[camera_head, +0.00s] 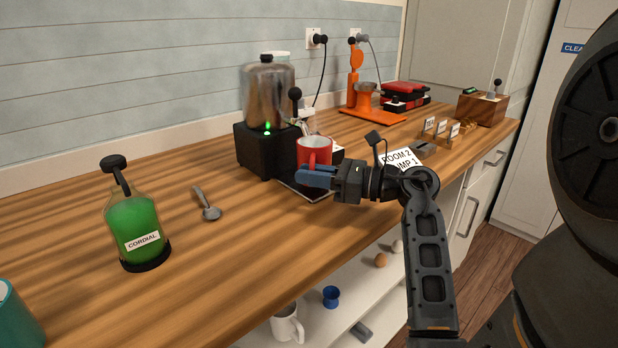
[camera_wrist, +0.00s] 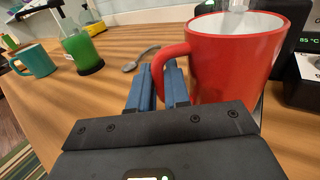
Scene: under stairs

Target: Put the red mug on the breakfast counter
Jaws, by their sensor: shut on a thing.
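The red mug (camera_head: 314,150) is upright at the front of the black water boiler, over its dark drip tray (camera_head: 306,190). In the wrist view the red mug (camera_wrist: 236,62) fills the right side, with its handle toward my gripper. My gripper (camera_head: 312,178) is at the mug's handle, its blue fingers shut on it; they also show in the wrist view (camera_wrist: 162,82). I cannot tell whether the mug touches the tray. The wooden counter (camera_head: 230,260) runs across the head view, with bare wood left of the boiler.
The boiler (camera_head: 267,100) stands right behind the mug. A spoon (camera_head: 207,204), a green cordial bottle (camera_head: 135,228) and a teal mug (camera_head: 14,318) are to the left. An orange press (camera_head: 357,90), a red appliance (camera_head: 405,94) and a card (camera_head: 402,160) are to the right. A lower shelf holds a white mug (camera_head: 287,323).

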